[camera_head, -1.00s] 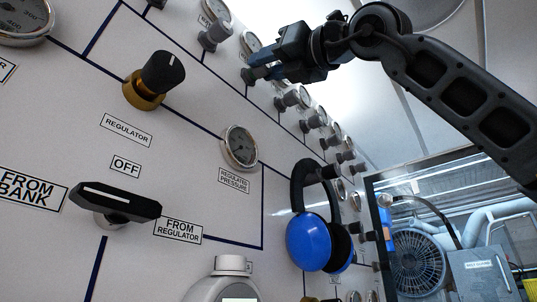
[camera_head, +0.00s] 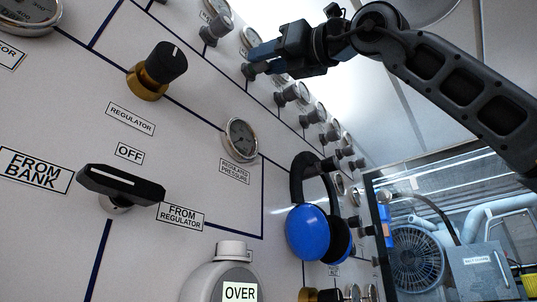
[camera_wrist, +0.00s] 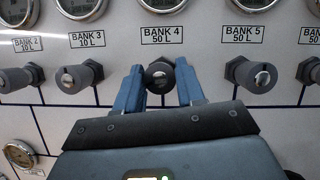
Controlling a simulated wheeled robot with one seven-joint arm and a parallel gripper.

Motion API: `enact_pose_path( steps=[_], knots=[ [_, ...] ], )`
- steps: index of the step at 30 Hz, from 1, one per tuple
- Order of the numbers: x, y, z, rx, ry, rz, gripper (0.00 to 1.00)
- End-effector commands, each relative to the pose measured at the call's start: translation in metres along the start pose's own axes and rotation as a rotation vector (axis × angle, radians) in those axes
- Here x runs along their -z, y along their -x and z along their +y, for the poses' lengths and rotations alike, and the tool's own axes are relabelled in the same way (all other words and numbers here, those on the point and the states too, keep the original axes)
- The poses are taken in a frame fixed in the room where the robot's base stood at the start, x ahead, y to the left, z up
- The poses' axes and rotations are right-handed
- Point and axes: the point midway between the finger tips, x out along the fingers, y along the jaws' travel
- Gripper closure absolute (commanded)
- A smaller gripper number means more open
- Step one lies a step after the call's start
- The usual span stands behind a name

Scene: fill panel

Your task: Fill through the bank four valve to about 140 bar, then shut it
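In the head view my gripper (camera_head: 254,63) is at the upper row of valves. The bank four gauge (camera_wrist: 160,4) is cut off at the top, and its reading is not visible. At the bottom of the head view, a white round device has a display reading "OVER" (camera_head: 239,292).
The bank three knob (camera_wrist: 77,78) and bank five knob (camera_wrist: 255,76) flank it closely. The panel also holds a regulator knob (camera_head: 160,70), a black selector handle (camera_head: 120,186), a regulated pressure gauge (camera_head: 240,139) and hanging blue ear defenders (camera_head: 308,232).

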Motion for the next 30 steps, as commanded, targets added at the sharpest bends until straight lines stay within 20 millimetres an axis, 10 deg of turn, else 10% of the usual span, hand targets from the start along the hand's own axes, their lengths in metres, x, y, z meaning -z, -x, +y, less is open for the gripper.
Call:
enact_pose_path(
  steps=[15,30],
  knots=[
    [0.001,0.004,0.000,0.001,0.000,0.000,0.40],
    [0.002,0.072,0.000,0.000,0.000,0.000,0.40]
  ],
)
